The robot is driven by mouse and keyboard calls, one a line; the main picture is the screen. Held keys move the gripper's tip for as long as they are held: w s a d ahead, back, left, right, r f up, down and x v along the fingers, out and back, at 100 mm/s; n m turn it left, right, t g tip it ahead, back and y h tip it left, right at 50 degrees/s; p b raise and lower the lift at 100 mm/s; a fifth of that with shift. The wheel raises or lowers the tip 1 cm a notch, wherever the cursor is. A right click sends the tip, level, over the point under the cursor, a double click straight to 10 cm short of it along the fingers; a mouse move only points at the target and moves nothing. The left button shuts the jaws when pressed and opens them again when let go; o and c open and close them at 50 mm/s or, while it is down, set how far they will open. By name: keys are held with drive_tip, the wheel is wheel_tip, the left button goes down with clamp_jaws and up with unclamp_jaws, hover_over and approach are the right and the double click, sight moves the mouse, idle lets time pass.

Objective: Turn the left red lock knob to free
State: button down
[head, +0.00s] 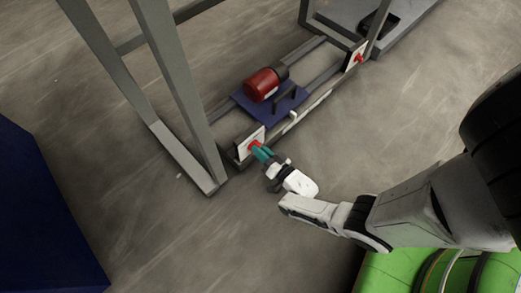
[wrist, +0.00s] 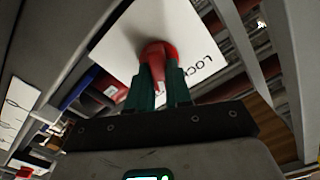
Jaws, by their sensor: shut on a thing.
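The left red lock knob (head: 254,144) sits on a white plate (head: 243,151) at the near left end of the low rail frame. In the wrist view the red knob (wrist: 158,54) stands out from the white plate (wrist: 125,40), which has partly visible lettering beginning "LOC". My gripper (head: 260,151) reaches it from the lower right in the head view. In the wrist view its green fingers (wrist: 160,88) are shut on the knob, one on each side. The knob's pointing direction relative to the lettering is partly hidden by the fingers.
A second red knob (head: 359,58) is on another white plate at the frame's far right end. A red motor (head: 264,84) sits on a blue carriage (head: 289,104) between the rails. Grey posts (head: 178,80) rise at the left. A dark blue block (head: 40,215) stands lower left. Floor before the frame is clear.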

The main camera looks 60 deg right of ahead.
drive_tip(key=shift+f+m, duration=0.1)
drive_tip(key=shift+m, duration=0.4)
drive_tip(key=shift+s, duration=0.1)
drive_tip(key=c, duration=1)
unclamp_jaws()
drive_tip(key=shift+c, duration=0.2)
drive_tip(key=p+v, duration=0.3)
drive_tip(key=v, duration=0.7)
drive_tip(key=shift+s, duration=0.35)
drive_tip(key=shift+a, duration=0.1)
